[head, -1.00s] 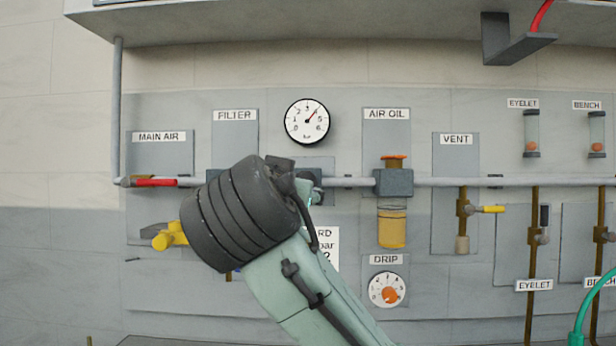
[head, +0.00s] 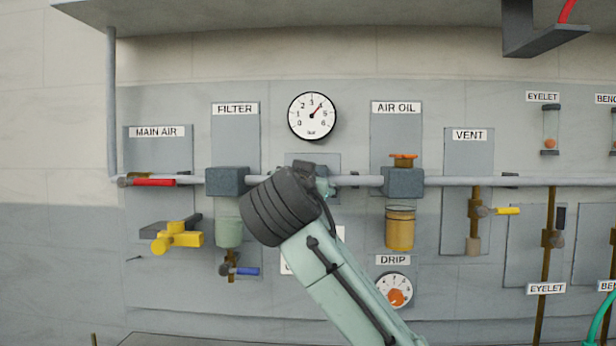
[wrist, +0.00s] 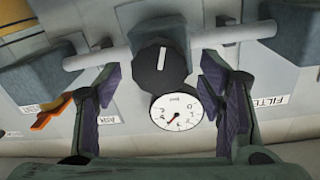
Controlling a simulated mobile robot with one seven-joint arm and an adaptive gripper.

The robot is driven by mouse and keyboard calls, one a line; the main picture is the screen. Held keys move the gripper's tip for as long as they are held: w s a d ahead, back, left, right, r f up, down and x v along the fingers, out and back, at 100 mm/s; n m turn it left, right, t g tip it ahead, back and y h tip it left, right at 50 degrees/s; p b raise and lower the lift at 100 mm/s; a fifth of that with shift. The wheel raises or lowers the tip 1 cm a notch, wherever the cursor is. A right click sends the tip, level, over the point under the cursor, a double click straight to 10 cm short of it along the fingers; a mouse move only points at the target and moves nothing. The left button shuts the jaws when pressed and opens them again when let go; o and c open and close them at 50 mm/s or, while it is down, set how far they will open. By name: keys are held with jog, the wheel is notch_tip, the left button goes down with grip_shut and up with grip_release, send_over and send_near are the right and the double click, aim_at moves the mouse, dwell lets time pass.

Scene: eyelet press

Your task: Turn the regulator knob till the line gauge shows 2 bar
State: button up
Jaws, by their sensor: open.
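The regulator knob (wrist: 160,68) is black with a white line, and sits between the fingers of my gripper (wrist: 160,80) in the wrist view. The fingers are open, one on each side, with gaps to the knob. In the head view my arm hides the knob and my gripper; part of the regulator body (head: 323,187) shows beside it. The line gauge (head: 312,116) is a round white dial above the pipe, its needle pointing up and right, at about 4. The gauge also shows inverted in the wrist view (wrist: 176,112), just below the knob.
The filter (head: 228,182) is left of my arm, with a blue-handled drain (head: 245,271) below. The air oil unit (head: 403,183) and drip dial (head: 394,290) are to the right. The main air valve has a red handle (head: 154,182). A yellow handle (head: 177,237) hangs below it.

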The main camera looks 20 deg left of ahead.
jog(key=shift+w, duration=0.25)
jog(key=c, duration=1.2)
